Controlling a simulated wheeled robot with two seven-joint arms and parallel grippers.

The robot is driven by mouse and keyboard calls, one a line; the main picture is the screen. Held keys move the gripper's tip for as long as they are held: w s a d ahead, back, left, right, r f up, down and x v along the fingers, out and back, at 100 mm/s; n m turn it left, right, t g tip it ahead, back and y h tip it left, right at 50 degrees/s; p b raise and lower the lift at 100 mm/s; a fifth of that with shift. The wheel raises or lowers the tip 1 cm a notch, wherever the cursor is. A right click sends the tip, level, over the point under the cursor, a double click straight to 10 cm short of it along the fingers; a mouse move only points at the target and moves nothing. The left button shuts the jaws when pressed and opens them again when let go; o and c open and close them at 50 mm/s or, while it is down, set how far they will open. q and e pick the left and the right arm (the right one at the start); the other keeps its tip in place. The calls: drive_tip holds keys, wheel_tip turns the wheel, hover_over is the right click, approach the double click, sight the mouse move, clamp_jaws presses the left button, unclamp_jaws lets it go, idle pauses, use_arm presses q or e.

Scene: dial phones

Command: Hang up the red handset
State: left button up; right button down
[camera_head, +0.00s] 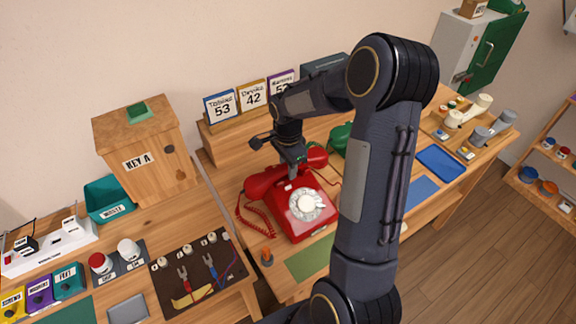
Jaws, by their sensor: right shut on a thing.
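A red dial phone (300,214) with a white dial stands on the wooden desk in the middle of the view. Its red handset (264,180) lies across the top of the phone body, with one end out to the left and the other at the upper right. My right gripper (292,172) points down at the middle of the handset and is shut on it. The fingertips and the cradle under the handset are partly hidden. A red coiled cord (256,222) hangs at the phone's left. My left gripper is not in view.
Number cards (222,106) stand on a shelf behind the phone. A green phone (341,138) is just to its right, partly behind my arm. A wooden key box (147,150) stands at left. A green mat (308,262) lies in front.

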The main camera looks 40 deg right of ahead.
drive_tip(key=c, duration=1)
unclamp_jaws()
drive_tip(key=shift+r, duration=3.95)
drive_tip(key=s+a+r+n+t+y, duration=0.1)
drive_tip(key=s+a+r+n+t, duration=0.1)
drive_tip(key=s+a+n, duration=0.3)
drive_tip(key=s+a+r+n+t+y, duration=0.1)
drive_tip(key=s+a+n, duration=0.4)
drive_tip(key=s, duration=0.3)
drive_tip(key=s+a+r+n+t+y, duration=0.1)
drive_tip(key=s+a+r+n+t, duration=0.1)
drive_tip(key=s+a+n, duration=0.4)
drive_tip(key=shift+s+r+n+t+y, duration=0.3)
drive_tip(key=shift+s+n+y, duration=0.1)
drive_tip(key=shift+s+n, duration=0.25)
